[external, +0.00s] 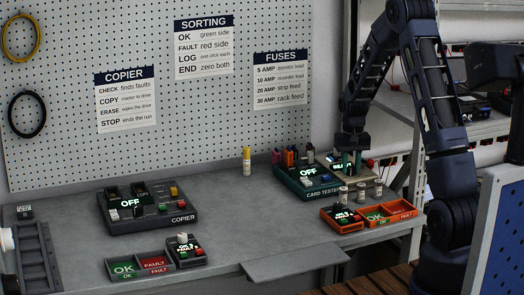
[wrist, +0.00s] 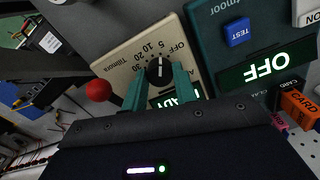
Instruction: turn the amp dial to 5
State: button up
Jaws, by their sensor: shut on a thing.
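The amp dial (wrist: 159,71) is a black round knob on a beige box (wrist: 125,50) marked Tilmora. Its scale reads OFF, 5, 10, 20 and 30. The white mark on the knob points up in the wrist view, near the 5. My gripper (wrist: 159,84) has its two teal fingers shut on the dial, one on each side. A green READY display below the dial is partly covered by my fingers. In the external view my gripper (external: 345,157) reaches down over the beige box (external: 373,177); the dial is hidden there.
A teal card tester (external: 309,184) with an OFF display stands beside the box. A red ball-shaped knob (wrist: 98,90) is close to my left finger. Pale cylinders and an orange tray (external: 345,227) stand in front. The bench middle is clear.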

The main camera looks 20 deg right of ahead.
aim_at(351, 168)
jog(key=o, duration=1)
jog(key=shift+r, duration=0.15)
notch_tip(351, 168, up, 11)
jog(key=shift+f, duration=0.2)
jog(key=s+a+r+n+t, duration=0.1)
jog(key=s+a+r, duration=0.1)
jog(key=s+r, duration=0.7)
jog(key=s+a+r+t, duration=0.1)
jog(key=s+a+r, duration=0.1)
jog(key=s+r, duration=0.65)
jog(key=s+a+t, duration=0.1)
jog(key=s, duration=0.6)
jog(key=s+n, duration=0.1)
jog(key=s, duration=0.7)
jog(key=s+a+n+t, duration=0.1)
jog(key=s, duration=0.6)
jog(key=shift+s+a+r+t, duration=0.2)
jog(key=shift+a+t, duration=0.1)
